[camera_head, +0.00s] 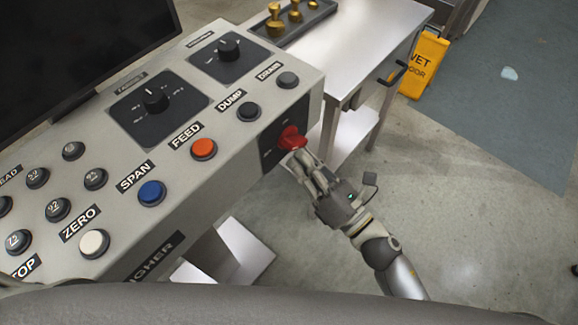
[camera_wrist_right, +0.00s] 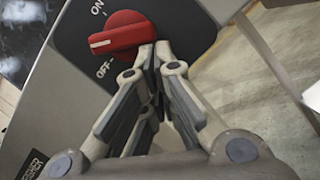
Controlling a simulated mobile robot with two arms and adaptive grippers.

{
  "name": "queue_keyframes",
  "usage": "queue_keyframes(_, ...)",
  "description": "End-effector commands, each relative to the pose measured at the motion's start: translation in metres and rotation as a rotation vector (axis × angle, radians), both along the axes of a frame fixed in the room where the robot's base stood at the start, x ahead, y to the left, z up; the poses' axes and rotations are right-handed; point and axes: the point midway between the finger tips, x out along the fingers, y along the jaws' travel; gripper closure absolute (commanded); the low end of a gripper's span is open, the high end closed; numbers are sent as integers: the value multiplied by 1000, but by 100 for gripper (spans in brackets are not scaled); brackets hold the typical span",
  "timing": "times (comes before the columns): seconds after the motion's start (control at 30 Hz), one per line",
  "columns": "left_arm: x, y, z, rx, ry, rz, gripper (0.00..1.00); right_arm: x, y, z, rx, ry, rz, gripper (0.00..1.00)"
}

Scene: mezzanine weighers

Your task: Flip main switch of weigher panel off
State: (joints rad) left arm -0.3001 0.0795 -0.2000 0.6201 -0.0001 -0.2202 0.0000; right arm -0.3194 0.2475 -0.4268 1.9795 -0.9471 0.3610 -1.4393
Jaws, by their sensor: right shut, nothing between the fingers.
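The weigher panel (camera_head: 225,135) is a pale console with a red rotary main switch (camera_head: 291,138) on a black plate at its right end. In the right wrist view the red switch (camera_wrist_right: 127,32) has a white line pointing left, between the words ON and OFF. My right gripper (camera_head: 299,157) is at the switch; in the wrist view the gripper (camera_wrist_right: 152,52) has its fingers together, with nothing between them. The fingertips are at the lower right edge of the switch; I cannot tell whether they touch it. My left gripper is out of view.
The panel top carries an orange FEED button (camera_head: 203,149), a blue SPAN button (camera_head: 152,193), dark buttons and two knobs. A metal table (camera_head: 360,45) with a tray of brass weights (camera_head: 290,22) stands behind. A yellow wet-floor sign (camera_head: 424,64) is at right. Floor right of my arm is clear.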

Motion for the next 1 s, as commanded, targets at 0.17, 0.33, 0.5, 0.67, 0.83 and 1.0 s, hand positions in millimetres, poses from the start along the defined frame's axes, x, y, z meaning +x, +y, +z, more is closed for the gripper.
queue_keyframes(0.17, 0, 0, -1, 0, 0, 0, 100, 1, -1, 0, 0, -1, -2, 100)
queue_keyframes(0.33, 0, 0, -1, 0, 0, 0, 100, 2, -2, 1, 0, -1, -2, 100)
queue_keyframes(0.5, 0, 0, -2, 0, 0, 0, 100, 3, -3, 0, 0, -2, -2, 100)
queue_keyframes(0.67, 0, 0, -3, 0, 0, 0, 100, 5, -4, 1, 0, -1, -2, 100)
queue_keyframes(0.83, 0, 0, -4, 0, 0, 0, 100, 7, -5, 1, 1, 0, -2, 100)
queue_keyframes(1.0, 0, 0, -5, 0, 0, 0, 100, 10, -7, 1, 0, -1, -2, 100)
